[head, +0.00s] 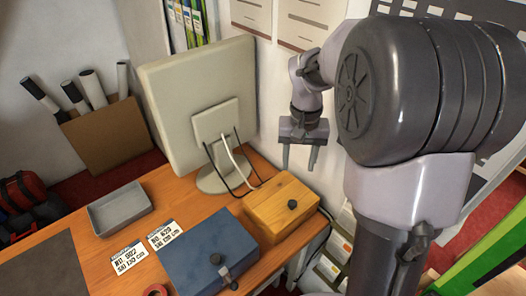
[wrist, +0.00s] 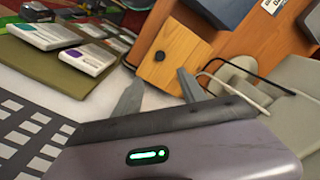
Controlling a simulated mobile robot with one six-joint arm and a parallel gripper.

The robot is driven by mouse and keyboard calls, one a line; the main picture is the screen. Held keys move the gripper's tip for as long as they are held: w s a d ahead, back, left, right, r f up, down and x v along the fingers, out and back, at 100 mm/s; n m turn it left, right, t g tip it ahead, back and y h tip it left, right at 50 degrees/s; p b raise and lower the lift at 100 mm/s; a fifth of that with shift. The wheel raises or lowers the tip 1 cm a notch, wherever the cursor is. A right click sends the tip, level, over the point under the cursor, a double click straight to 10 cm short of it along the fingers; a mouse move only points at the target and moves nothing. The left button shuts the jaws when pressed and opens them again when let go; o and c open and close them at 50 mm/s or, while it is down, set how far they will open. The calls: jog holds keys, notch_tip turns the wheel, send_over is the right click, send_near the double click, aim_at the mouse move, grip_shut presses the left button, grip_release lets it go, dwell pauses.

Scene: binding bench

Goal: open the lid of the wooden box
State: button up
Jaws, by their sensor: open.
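The wooden box (head: 283,211) stands on the orange desk, near its right edge, with its lid shut. A dark round knob (head: 292,205) sits on it. In the wrist view the wooden box (wrist: 176,58) lies beyond my fingertips, with the knob (wrist: 159,56) showing on it. My gripper (head: 300,158) is open and empty. It hangs above and behind the box in the head view, apart from it, beside the monitor.
A blue box (head: 208,250) with a dark knob stands just left of the wooden box. The monitor (head: 200,95) and its cables (head: 240,155) are close behind. A grey tray (head: 121,208) and label cards (head: 166,235) lie left. Packaged items (head: 328,268) are below the desk's right edge.

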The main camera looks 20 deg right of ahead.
aim_at(293, 202)
notch_tip(293, 202, down, 17)
jog(key=b, duration=0.4)
jog(key=shift+w+f, duration=0.1)
jog(key=shift+f, duration=0.1)
grip_shut()
dwell(0.9)
